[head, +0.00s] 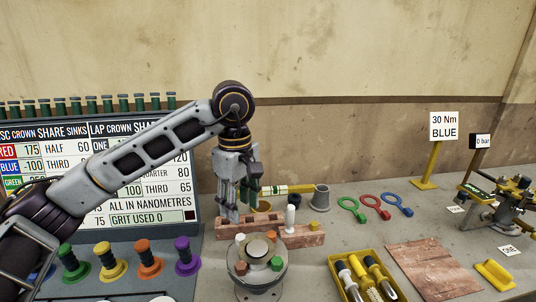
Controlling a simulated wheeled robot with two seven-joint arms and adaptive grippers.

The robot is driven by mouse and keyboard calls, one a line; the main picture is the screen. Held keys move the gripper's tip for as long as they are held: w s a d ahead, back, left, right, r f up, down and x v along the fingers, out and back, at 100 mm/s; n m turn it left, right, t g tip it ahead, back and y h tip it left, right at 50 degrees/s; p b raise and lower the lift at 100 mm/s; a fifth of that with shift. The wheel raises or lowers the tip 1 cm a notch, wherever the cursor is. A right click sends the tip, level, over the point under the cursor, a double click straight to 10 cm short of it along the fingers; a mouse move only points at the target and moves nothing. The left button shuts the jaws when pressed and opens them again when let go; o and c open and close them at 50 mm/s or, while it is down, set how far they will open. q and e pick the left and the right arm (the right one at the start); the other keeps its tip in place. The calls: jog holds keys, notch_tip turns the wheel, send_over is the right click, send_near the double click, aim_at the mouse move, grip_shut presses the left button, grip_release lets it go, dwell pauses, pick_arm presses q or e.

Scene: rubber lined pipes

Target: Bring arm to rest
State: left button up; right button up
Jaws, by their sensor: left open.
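My left arm (150,150) comes in from the left and bends down at a dark joint. My left gripper (238,205) points down, open, above the back of the bench. My right gripper is not in view.
A round metal fixture (257,272) with coloured nuts stands in front of the gripper. A lettered board (150,218) is behind the arm. Coloured ring wrenches (375,207), a yellow tray (334,262), a wooden board (425,270) and a gauge device (508,205) lie to the right.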

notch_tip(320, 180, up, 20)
jog(key=p, duration=2)
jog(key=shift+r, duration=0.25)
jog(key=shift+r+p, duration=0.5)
jog(key=shift+p, duration=0.05)
